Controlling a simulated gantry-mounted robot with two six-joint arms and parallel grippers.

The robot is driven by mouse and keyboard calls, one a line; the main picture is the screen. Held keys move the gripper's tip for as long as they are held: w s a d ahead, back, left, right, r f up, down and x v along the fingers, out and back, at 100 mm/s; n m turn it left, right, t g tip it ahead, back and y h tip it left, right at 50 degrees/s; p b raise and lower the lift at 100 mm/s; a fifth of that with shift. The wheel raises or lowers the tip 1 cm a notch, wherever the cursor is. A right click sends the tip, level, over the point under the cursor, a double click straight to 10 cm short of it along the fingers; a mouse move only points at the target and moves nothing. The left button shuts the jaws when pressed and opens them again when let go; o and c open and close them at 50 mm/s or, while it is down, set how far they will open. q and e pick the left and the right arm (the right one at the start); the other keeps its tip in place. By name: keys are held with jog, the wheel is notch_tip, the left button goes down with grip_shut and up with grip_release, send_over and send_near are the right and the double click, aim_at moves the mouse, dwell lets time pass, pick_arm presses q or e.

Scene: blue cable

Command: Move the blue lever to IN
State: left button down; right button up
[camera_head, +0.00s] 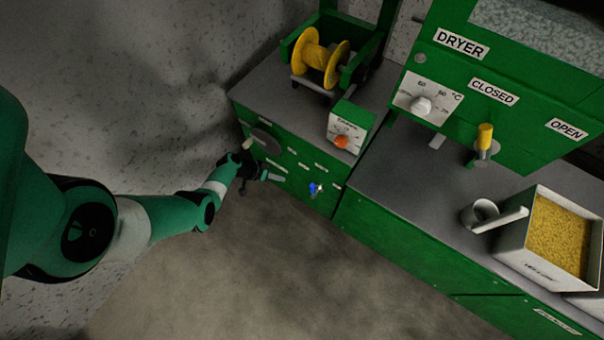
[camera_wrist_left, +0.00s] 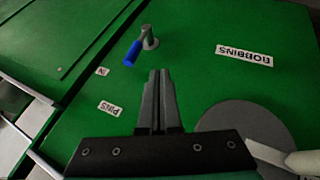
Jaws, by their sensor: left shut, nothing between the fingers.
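The blue lever (camera_head: 314,189) is on the green front panel of the cabinet. In the left wrist view the lever (camera_wrist_left: 131,54) has a blue grip that slants down and left from a grey pivot (camera_wrist_left: 148,38), toward the side of the small IN label (camera_wrist_left: 102,71). My left gripper (camera_head: 277,178) is in front of the panel, left of the lever. In the left wrist view my left gripper (camera_wrist_left: 159,72) has its fingers together and empty, with the tips just below and right of the lever, apart from it in the picture. My right gripper is not in view.
A grey disc (camera_wrist_left: 245,130) with a white handle (camera_wrist_left: 268,152) is close to my left gripper. A PINS label (camera_wrist_left: 110,108) and another label (camera_wrist_left: 244,55) are on the panel. A control box with an orange knob (camera_head: 341,141) and a yellow spool (camera_head: 318,55) stand on top.

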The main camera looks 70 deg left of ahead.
pick_arm(q)
jog(key=w+d+f+b, duration=0.3)
jog(key=w+f+b, duration=0.3)
jog(key=w+b, duration=0.2)
jog(key=b, duration=0.2)
jog(key=shift+w+f+b, duration=0.3)
jog(key=shift+w+f, duration=0.05)
jog(key=shift+f, duration=0.05)
jog(key=shift+d, duration=0.2)
